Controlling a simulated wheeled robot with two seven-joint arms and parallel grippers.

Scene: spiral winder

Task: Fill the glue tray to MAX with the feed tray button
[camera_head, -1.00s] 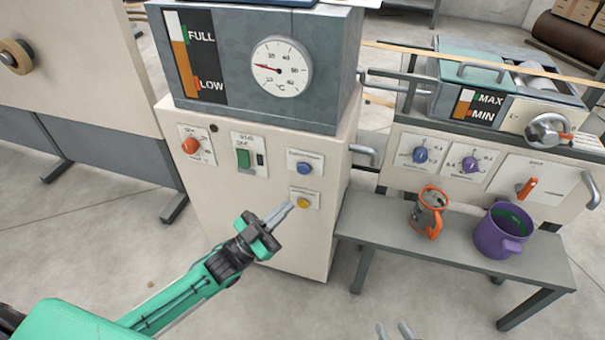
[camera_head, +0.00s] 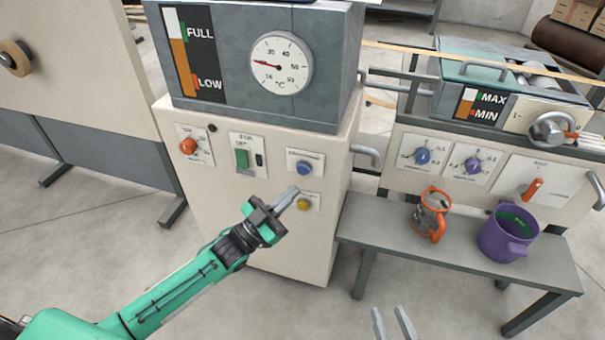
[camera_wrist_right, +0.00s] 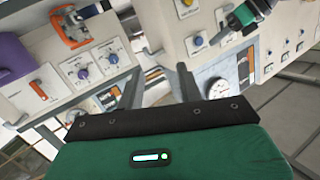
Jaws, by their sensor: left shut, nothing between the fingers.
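A blue button (camera_head: 304,167) and a yellow button (camera_head: 304,205) are on the front of the cream tank cabinet; their labels are too small to read. My left gripper (camera_head: 288,197) is shut and empty. Its tips appear just left of and slightly above the yellow button; contact cannot be told. The glue tray (camera_head: 478,72) is at the right, with a MAX/MIN gauge (camera_head: 480,106) whose orange column stands low, around the MIN mark. My right gripper (camera_head: 393,322) is open and empty at the bottom edge; its spread fingers also show in the right wrist view (camera_wrist_right: 158,88).
The tank's FULL/LOW gauge (camera_head: 190,55) and dial thermometer (camera_head: 280,62) are above. A grey bench (camera_head: 455,254) holds an orange-handled container (camera_head: 433,212) and a purple pot (camera_head: 507,233).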

